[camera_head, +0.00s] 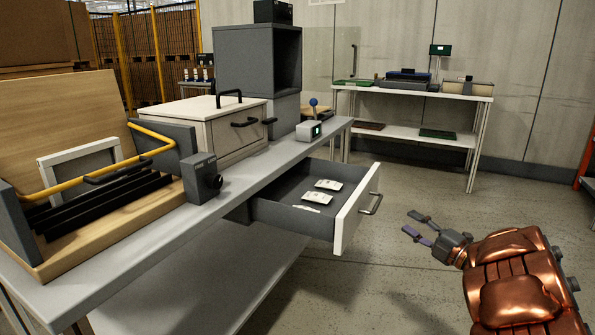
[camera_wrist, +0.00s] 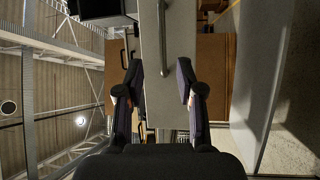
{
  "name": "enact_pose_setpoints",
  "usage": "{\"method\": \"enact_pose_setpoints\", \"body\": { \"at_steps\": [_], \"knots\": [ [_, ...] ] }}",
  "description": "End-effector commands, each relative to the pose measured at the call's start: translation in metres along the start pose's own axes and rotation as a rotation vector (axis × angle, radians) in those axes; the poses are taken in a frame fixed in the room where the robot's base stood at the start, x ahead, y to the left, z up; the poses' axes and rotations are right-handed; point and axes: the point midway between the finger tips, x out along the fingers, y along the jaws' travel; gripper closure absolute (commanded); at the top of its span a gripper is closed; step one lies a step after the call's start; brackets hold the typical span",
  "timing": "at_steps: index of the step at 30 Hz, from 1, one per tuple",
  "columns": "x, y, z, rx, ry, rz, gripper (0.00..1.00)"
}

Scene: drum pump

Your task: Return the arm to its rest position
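My arm (camera_head: 515,280) is copper-coloured and reaches in from the lower right in the head view. My gripper (camera_head: 415,224) is at its end, fingers apart, with nothing between them. It is over open floor to the right of the drawer's handle and apart from it. In the wrist view my gripper (camera_wrist: 158,88) also shows two dark fingers spread wide. A pale drawer front with a bar handle (camera_wrist: 163,40) is seen between and beyond them, not gripped.
The drawer (camera_head: 355,212) stands pulled out under the grey workbench (camera_head: 225,190), with several white packets (camera_head: 328,184) inside. A white-topped box (camera_head: 215,118) and a wooden fixture with a yellow bar (camera_head: 160,138) stand on the bench. A table (camera_head: 410,90) is behind; floor between is clear.

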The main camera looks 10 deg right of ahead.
Motion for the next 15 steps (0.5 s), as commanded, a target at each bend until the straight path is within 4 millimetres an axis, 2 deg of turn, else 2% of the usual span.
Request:
{"method": "enact_pose_setpoints", "body": {
  "at_steps": [1,7,11,15],
  "knots": [
    [0.007,0.018,0.002,-0.006,-0.03,-0.015,0.63],
    [0.022,0.079,0.033,-0.002,-0.263,-0.092,0.63],
    [0.021,0.12,0.05,0.028,-0.435,-0.122,0.63],
    [0.011,0.163,0.06,0.086,-0.62,-0.14,0.63]
  ]
}}
